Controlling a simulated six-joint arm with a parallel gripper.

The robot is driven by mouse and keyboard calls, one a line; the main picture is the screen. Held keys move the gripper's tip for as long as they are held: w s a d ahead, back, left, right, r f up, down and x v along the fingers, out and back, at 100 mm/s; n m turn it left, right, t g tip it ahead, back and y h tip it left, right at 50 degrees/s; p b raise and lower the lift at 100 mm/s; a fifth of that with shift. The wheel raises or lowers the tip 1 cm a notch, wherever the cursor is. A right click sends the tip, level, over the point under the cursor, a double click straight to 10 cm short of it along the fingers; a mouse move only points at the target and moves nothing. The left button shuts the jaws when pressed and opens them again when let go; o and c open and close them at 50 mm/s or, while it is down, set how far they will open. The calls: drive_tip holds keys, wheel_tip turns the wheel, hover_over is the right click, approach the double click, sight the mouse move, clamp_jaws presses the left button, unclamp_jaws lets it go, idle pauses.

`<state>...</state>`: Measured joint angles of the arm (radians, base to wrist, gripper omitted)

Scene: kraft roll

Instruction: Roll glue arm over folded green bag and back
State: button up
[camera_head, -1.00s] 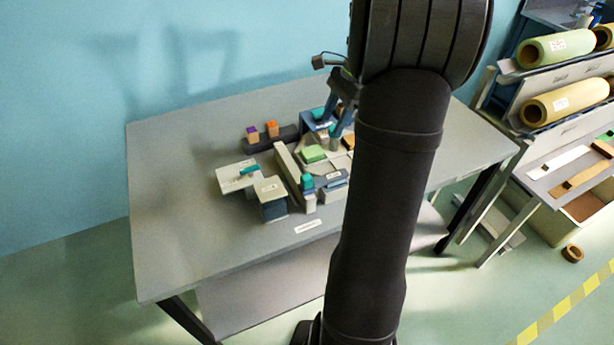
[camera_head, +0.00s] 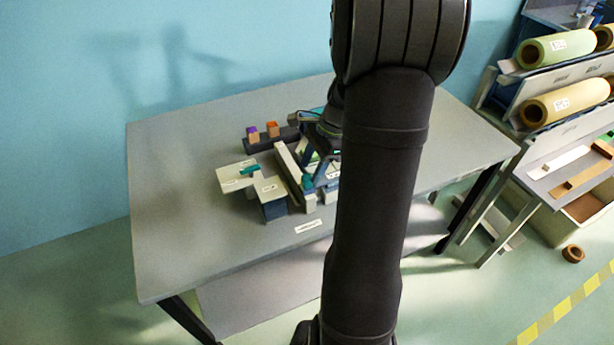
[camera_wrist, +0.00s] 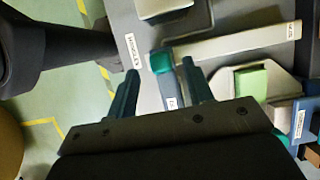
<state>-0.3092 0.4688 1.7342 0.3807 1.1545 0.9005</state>
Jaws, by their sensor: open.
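My gripper (camera_wrist: 160,67) is open in the wrist view, with its two fingers apart on either side of a teal knob (camera_wrist: 161,61). I cannot tell whether they touch it. The knob tops the end of a grey-blue labelled bar (camera_wrist: 170,99), which looks like the glue arm. The folded green bag (camera_wrist: 250,83) lies on a pale plate to the right of the fingers. In the head view my gripper (camera_head: 320,172) is low over the fixture beside the teal knob (camera_head: 308,182), and my arm hides most of the green bag.
A long pale bar (camera_wrist: 240,42) runs beside the knob. On the table (camera_head: 190,240), a pale-topped block (camera_head: 270,187), a plate with a teal piece (camera_head: 238,176) and a dark rack (camera_head: 262,143) stand left of the fixture. The table's left side is clear.

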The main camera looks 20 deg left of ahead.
sight(307, 176)
drive_tip(key=shift+x, duration=2)
clamp_jaws()
drive_tip(key=shift+w, duration=0.1)
